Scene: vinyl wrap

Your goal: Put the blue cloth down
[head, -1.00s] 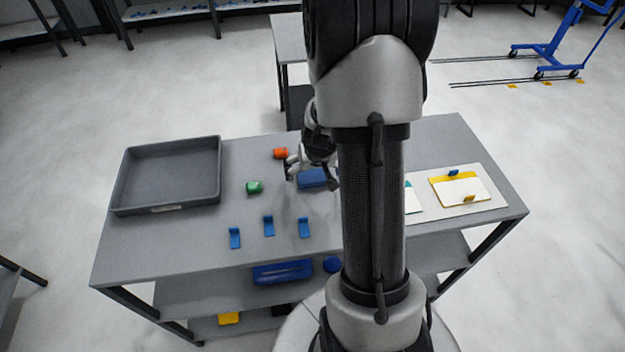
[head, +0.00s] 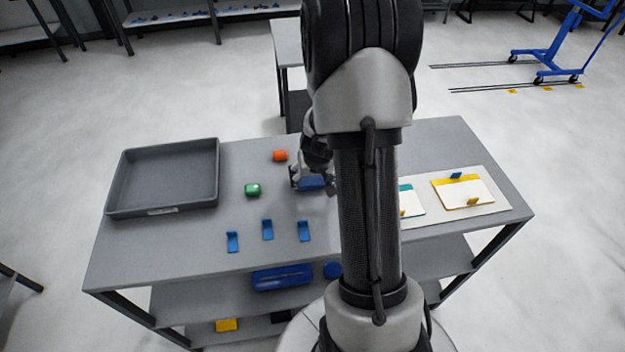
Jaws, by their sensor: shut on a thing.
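The blue cloth (head: 311,183) is a small folded blue piece at the middle of the grey table (head: 190,240), partly hidden by my gripper and arm. My gripper (head: 312,180) points down at it and is shut on it. The cloth is at or just above the table top; I cannot tell if it touches.
A grey tray (head: 112,182) stands at the table's left. Several blue clips (head: 267,230) lie in front. A white board (head: 488,212) with yellow-edged and teal-edged cards lies right.

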